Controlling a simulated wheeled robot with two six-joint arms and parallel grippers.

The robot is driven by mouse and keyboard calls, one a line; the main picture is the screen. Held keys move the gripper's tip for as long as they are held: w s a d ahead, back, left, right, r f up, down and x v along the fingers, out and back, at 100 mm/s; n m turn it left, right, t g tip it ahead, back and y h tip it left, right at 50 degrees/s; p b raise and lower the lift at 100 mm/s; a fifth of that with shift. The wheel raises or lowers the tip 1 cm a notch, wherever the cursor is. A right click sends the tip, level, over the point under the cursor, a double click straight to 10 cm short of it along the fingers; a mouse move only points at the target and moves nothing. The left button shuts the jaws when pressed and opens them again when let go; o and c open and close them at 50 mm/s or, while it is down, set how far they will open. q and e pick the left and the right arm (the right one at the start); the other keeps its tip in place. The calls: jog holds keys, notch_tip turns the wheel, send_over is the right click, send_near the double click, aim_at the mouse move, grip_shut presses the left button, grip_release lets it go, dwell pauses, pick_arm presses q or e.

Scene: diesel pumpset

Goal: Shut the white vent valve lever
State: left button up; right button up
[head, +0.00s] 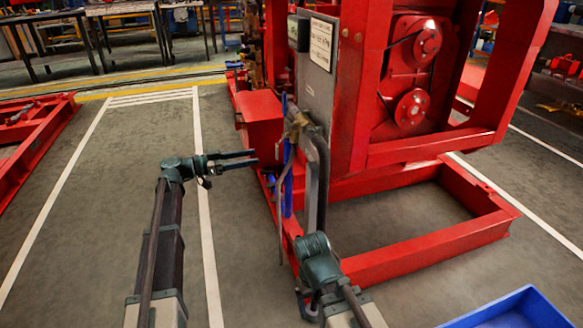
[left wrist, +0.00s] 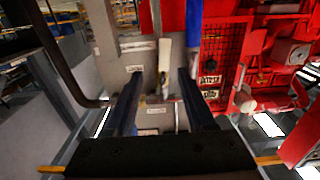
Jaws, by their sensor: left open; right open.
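A white lever-like piece (left wrist: 164,56) stands upright in the left wrist view, in front of a grey panel. I take it for the vent valve lever. It appears between the two dark fingertips of my left gripper (left wrist: 160,76), with a gap on both sides. In the head view my left gripper (head: 254,158) is open and points right toward the pumpset's side. I cannot make out the white lever in the head view. My right gripper (head: 308,302) is low at the bottom centre, partly hidden by its own wrist, near the red base frame, with nothing seen in it.
The red pumpset frame (head: 400,158) fills the centre and right. Grey bent pipes (head: 313,170) and a blue upright part (head: 287,185) stand right of my left gripper. A blue bin (head: 520,308) is at bottom right.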

pick_arm(q)
jog(key=s+d+r+n+g+y+p, duration=0.2)
jog(key=s+d+r+y+p, duration=0.1)
jog(key=s+p, duration=0.4)
jog(key=s+d+r+n+g+y+p, duration=0.2)
jog(key=s+d+r+y+p, duration=0.2)
jog(key=s+p, duration=0.4)
jog(key=s+d+r+n+g+y+p, duration=0.2)
jog(key=s+d+r+p, duration=0.3)
jog(key=p, duration=1.1)
jog(key=shift+s+d+r+y, duration=0.3)
jog(key=shift+s+d+y, duration=0.6)
jog(key=shift+s, duration=0.6)
